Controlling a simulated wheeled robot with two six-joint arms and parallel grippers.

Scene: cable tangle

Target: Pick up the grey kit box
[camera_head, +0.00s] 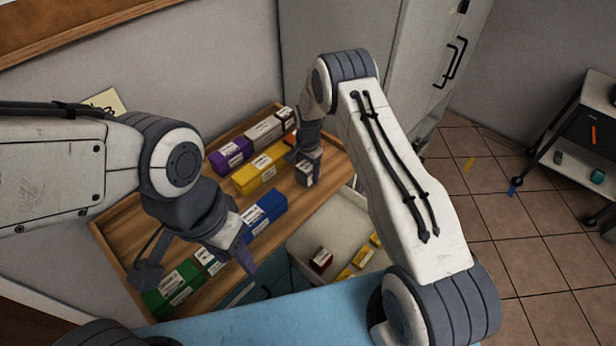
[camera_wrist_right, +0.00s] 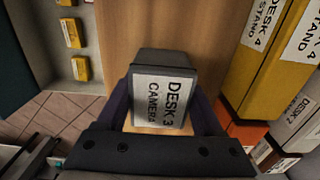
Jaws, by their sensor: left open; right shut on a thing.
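A dark grey kit box (camera_wrist_right: 164,60) with a white label reading "DESK 3 CAMERA" is between the fingers of my right gripper (camera_wrist_right: 160,108) in the right wrist view. The fingers are shut on its two sides. In the head view this box (camera_head: 307,175) is at the right end of the wooden tray, below my right gripper (camera_head: 308,152) and partly hidden by it. I cannot tell whether it touches the wood. My left gripper (camera_head: 196,263) is open and empty above the tray's front left part. A lighter taupe-grey box (camera_head: 267,131) lies at the tray's back.
The wooden tray (camera_head: 122,243) also holds purple (camera_head: 230,154), yellow (camera_head: 252,178), blue (camera_head: 266,207) and green (camera_head: 172,289) boxes. A pale bin (camera_head: 315,235) with a dark red box and small yellow boxes stands to the right. A cabinet rises behind.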

